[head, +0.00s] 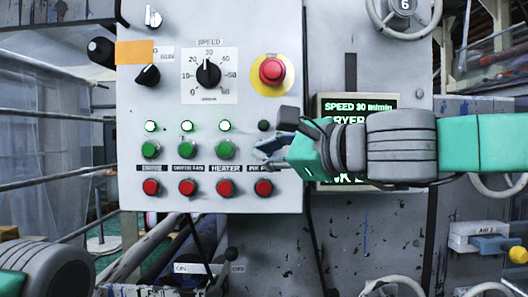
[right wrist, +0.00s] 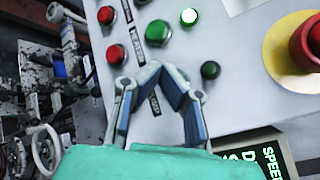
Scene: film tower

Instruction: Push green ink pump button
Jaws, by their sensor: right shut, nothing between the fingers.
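The grey control panel (head: 140,75) carries a row of green buttons above a row of red ones. The green ink pump button itself is hidden behind my right gripper in both views. Its partly covered label (head: 257,168) and the red button (head: 264,187) below show in the head view. The dark lamp (head: 264,125) above that column also shows in the right wrist view (right wrist: 210,70). My right gripper (head: 266,150) is shut and empty, its fingertips (right wrist: 158,68) over the ink pump button's place. I cannot tell whether they touch it. My left gripper is out of view.
The green heater button (head: 225,149) is close to the left of my fingertips, under a lit lamp (head: 225,126). A red emergency button (head: 272,71) on a yellow disc sits above. A display screen (head: 345,105) is partly behind my right arm.

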